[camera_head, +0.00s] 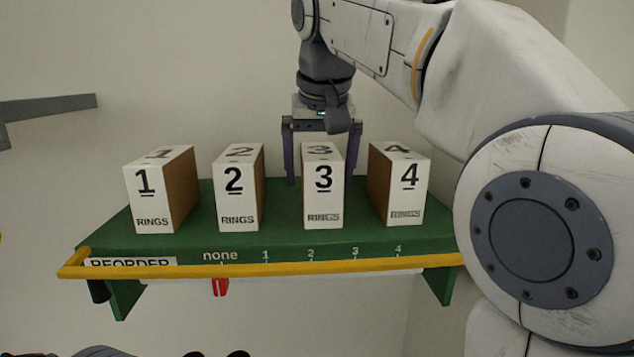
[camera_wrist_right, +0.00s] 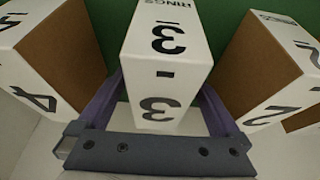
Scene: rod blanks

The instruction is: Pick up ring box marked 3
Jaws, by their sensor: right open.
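The ring box marked 3 (camera_head: 323,190) stands upright on the green shelf (camera_head: 280,235), third from the left. It is white with a black 3 and the word RINGS. My right gripper (camera_head: 321,170) comes down from above, behind the box's front face, with one finger at each side of the box. In the right wrist view, box 3 (camera_wrist_right: 166,60) sits between the open fingers (camera_wrist_right: 158,110), with a gap visible on its right side. The box still rests on the shelf. My left gripper is not in view.
Box 2 (camera_head: 239,187) stands to the left and box 4 (camera_head: 399,185) to the right, close to the fingers. Box 1 (camera_head: 159,189) is at the far left. A yellow rail (camera_head: 270,270) runs along the shelf's front edge, with a red clip (camera_head: 220,287) below it.

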